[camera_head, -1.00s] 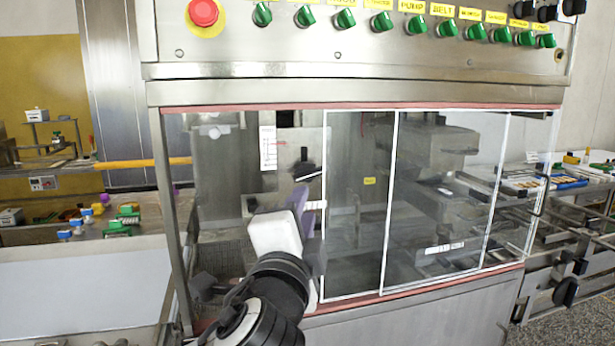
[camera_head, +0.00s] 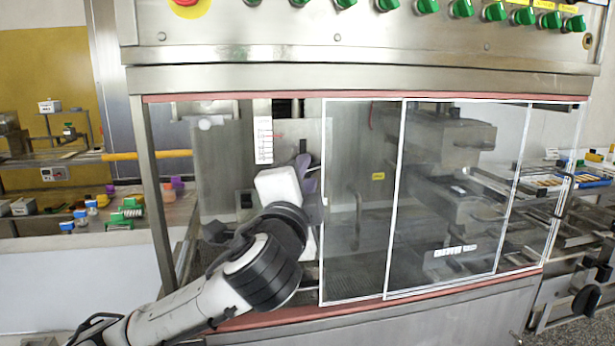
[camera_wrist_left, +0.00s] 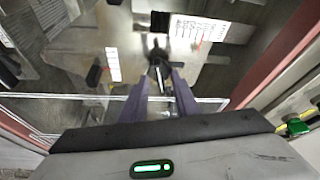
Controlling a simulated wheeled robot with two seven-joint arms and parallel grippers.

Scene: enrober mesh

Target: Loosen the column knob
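My left arm reaches through the open left part of the enclosure. My left gripper (camera_head: 304,166) has purple fingers pointing toward the metal column plate. In the left wrist view the two fingers (camera_wrist_left: 160,78) stand apart. A dark knob with a stem (camera_wrist_left: 158,62), seemingly the column knob, lies straight ahead between the fingertips. I cannot tell whether they touch it. In the head view the knob is mostly hidden by my gripper. A white scale label with a red mark (camera_head: 264,140) is on the column, and it also shows in the left wrist view (camera_wrist_left: 203,29). My right gripper is not in view.
Clear framed sliding panels (camera_head: 362,220) cover the enclosure's middle and right, close beside my gripper. A steel post (camera_head: 155,200) bounds the opening on the left. A control panel with green knobs (camera_head: 427,6) is above. A reddish sill (camera_head: 400,298) runs below.

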